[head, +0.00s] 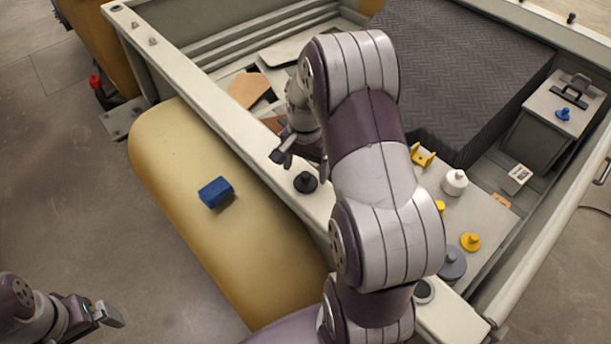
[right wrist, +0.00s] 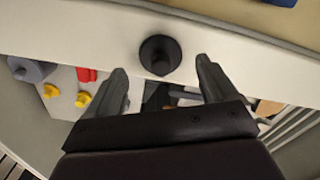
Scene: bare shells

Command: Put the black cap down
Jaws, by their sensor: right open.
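The black cap (head: 305,182) stands on the pale ledge (head: 207,93) of the bed-like shell, near its front edge. It also shows in the right wrist view (right wrist: 160,55), beyond and between the fingertips. My right gripper (head: 302,160) is just behind the cap in the head view, partly hidden by my own arm. In the right wrist view my right gripper (right wrist: 163,66) is open, with nothing between its fingers. My left gripper (head: 108,314) is at the lower left, away from the cap; its finger gap does not show clearly.
A blue block (head: 215,192) lies on the yellow rounded body (head: 180,150) left of the ledge. Right of my arm are a white cap (head: 454,182), a yellow cap (head: 470,242) and a grey cap (head: 452,263).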

